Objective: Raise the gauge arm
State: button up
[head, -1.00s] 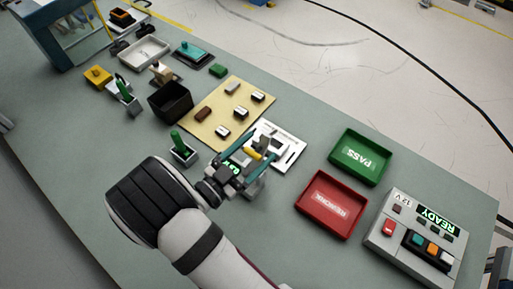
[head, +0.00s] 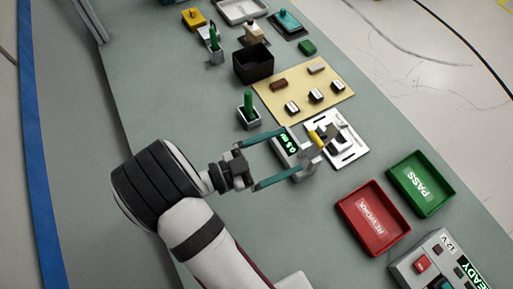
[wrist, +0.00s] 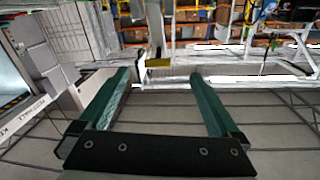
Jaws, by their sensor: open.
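The gauge is a small grey unit with a lit green readout (head: 279,146), and its arm has a yellow grip (head: 315,137). The grip looks tilted; I cannot tell the arm's exact angle. My gripper (head: 294,150) is open and empty, with its two teal fingers on either side of the gauge body. The yellow grip lies just beyond the fingertips and appears untouched. In the wrist view, the open fingers (wrist: 160,74) frame a small yellow piece (wrist: 158,62), which looks like the grip. Part of the gauge is hidden behind the lower finger.
A white plate (head: 350,155) lies right behind the gauge. A tan board (head: 338,100) holds several small parts. A green-handled part (head: 248,102) stands near the upper finger. The red tray (head: 355,235), green PASS tray (head: 432,205) and control box (head: 420,282) are to the right.

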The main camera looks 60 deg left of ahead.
jog(key=s, duration=0.6)
jog(key=shift+a, duration=0.3)
